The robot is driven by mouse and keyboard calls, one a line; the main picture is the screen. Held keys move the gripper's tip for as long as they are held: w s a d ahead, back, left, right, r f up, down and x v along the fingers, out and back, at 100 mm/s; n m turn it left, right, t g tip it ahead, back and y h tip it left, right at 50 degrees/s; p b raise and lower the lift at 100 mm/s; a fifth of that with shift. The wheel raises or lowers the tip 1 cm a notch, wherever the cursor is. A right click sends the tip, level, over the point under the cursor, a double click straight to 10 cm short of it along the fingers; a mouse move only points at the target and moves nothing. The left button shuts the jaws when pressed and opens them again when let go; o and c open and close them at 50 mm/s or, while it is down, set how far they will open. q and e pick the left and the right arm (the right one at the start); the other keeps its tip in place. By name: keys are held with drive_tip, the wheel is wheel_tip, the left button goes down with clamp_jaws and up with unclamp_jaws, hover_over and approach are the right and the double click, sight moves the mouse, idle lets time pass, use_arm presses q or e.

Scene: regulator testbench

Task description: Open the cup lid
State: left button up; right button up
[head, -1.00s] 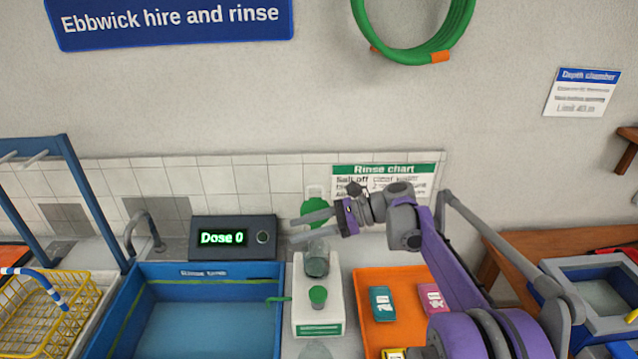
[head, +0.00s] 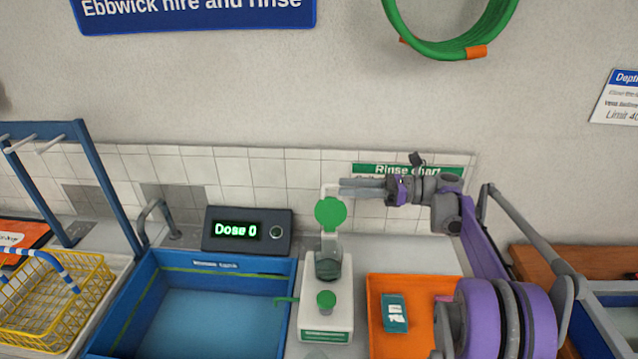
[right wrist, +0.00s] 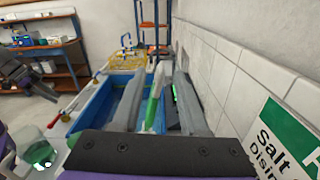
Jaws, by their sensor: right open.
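The clear cup (head: 328,266) sits on a white stand (head: 325,318) in the head view. Its round green lid (head: 331,213) stands upright above and behind the cup mouth, its face towards the camera, with a white tab at its top. My right gripper (head: 347,187) comes in from the right, open, fingers level, tips beside the lid's top. In the right wrist view, my open right gripper (right wrist: 157,95) has the lid (right wrist: 154,98), seen edge-on, in line between its fingers; contact cannot be told. My left gripper does not show in the head view.
Left of the stand are a dose display (head: 246,230) and a blue rinse tank (head: 170,262). A green knob (head: 326,299) is on the stand's front. The tiled wall (head: 240,180) is close behind.

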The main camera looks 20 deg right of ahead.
sight(329, 186)
drive_tip(key=x, duration=0.8)
drive_tip(key=shift+d+p, duration=0.1)
drive_tip(key=shift+p, duration=0.3)
drive_tip(key=shift+c, duration=0.2)
clamp_jaws()
idle(0.6)
